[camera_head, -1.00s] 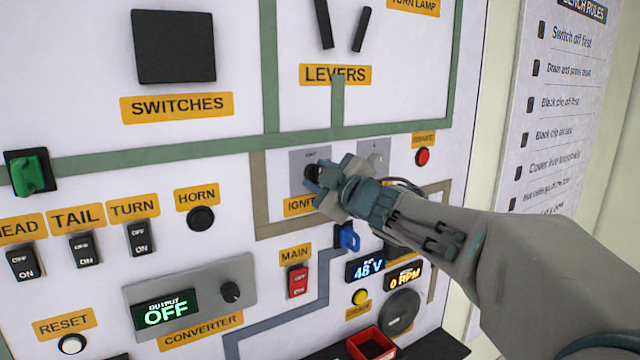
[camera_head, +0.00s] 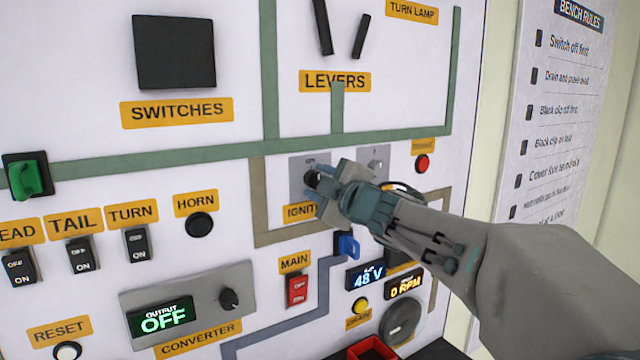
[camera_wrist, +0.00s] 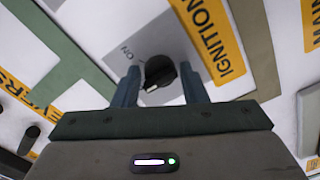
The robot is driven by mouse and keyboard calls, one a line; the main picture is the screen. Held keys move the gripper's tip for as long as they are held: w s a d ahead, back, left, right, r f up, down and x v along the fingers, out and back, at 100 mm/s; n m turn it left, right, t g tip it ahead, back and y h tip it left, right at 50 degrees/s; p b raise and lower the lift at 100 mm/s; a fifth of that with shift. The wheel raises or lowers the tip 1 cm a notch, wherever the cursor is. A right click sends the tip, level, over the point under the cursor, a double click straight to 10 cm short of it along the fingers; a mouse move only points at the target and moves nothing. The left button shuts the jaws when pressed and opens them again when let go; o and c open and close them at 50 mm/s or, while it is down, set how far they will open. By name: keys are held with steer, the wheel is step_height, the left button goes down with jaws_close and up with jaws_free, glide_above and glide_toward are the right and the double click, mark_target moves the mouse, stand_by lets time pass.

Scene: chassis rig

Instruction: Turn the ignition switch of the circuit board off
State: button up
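The ignition switch is a black rotary knob (camera_wrist: 160,73) on a grey plate (camera_head: 298,178) with an orange IGNITION label (camera_wrist: 208,35), partly covered in the head view. In the wrist view an ON mark shows beside the knob, and a white mark shows on the knob's near side; I cannot tell its exact setting. My gripper (camera_wrist: 160,88) is open, with one finger on each side of the knob. The right finger looks very close to the knob; contact is unclear. In the head view my gripper (camera_head: 325,185) hides part of the plate and label.
A blue part (camera_head: 347,245) sticks out just below my gripper. A red button (camera_head: 422,163) is to the right. The MAIN rocker (camera_head: 298,290), the converter knob (camera_head: 229,299) and displays reading 48 V (camera_head: 366,275) and 0 RPM (camera_head: 404,285) are below.

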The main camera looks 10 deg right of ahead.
steer(key=shift+o, duration=0.8)
steer(key=v, duration=1.4)
steer(key=shift+p, duration=0.45)
steer(key=shift+w, duration=0.1)
